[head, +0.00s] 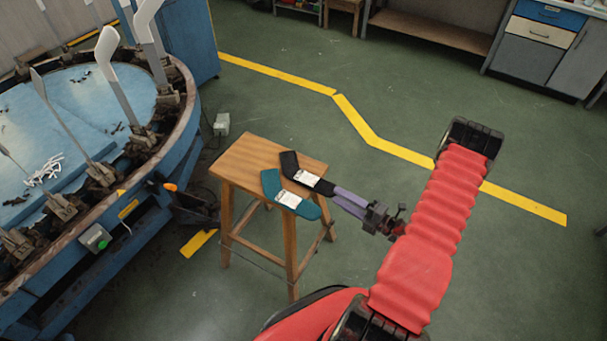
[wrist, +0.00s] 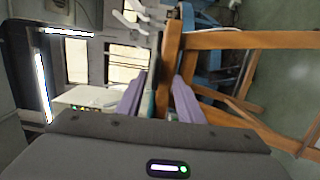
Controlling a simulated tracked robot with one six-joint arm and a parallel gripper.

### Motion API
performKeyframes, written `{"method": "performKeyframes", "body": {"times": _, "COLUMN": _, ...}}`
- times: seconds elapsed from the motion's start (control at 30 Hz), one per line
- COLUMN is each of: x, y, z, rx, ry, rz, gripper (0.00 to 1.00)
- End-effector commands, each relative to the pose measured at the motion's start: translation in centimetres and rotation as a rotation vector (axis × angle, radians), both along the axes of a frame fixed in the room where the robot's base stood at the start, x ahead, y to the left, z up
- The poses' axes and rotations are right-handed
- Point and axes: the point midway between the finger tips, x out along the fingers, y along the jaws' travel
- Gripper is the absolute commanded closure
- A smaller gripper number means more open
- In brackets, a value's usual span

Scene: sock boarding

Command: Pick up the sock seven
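Two socks lie on the wooden stool (head: 237,163): a black sock (head: 291,163) with a white label, and a teal sock (head: 270,183) with a white label, nearer the front. The labels are too small to read, so I cannot tell which is sock seven. My gripper (head: 335,196) has lavender fingers and reaches in from the right, its tips by the right ends of the socks. In the wrist view my gripper (wrist: 162,78) shows its fingers apart, with the stool's edge (wrist: 171,55) between or beyond them. I cannot tell whether a fingertip touches a sock.
A round blue machine (head: 110,90) with several upright sock boards (head: 115,85) stands at the left. A small grey box (head: 222,124) lies on the floor behind the stool. Yellow lines (head: 355,122) cross the open green floor. Cabinets (head: 540,45) stand at the far right.

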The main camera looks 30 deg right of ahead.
Motion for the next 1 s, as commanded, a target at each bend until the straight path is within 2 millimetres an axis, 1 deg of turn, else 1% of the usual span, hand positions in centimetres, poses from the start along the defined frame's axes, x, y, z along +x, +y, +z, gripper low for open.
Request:
{"method": "performKeyframes", "body": {"times": 0.43, "x": 0.5, "y": 0.2, "z": 0.1, "rx": 0.0, "ry": 0.0, "rz": 0.0, "gripper": 0.66}}
{"method": "performKeyframes", "body": {"times": 0.57, "x": 1.5, "y": 0.8, "z": 0.3, "rx": 0.0, "ry": 0.0, "rz": 0.002, "gripper": 0.66}}
{"method": "performKeyframes", "body": {"times": 0.8, "x": 4.2, "y": 1.9, "z": 0.6, "rx": -0.001, "ry": 0.0, "rz": 0.001, "gripper": 0.66}}
{"method": "performKeyframes", "body": {"times": 0.9, "x": 4.7, "y": 2.2, "z": 0.6, "rx": -0.001, "ry": 0.0, "rz": 0.001, "gripper": 0.66}}
{"method": "performKeyframes", "body": {"times": 1.0, "x": 4.9, "y": 2.2, "z": 0.6, "rx": 0.0, "ry": 0.0, "rz": -0.001, "gripper": 0.66}}
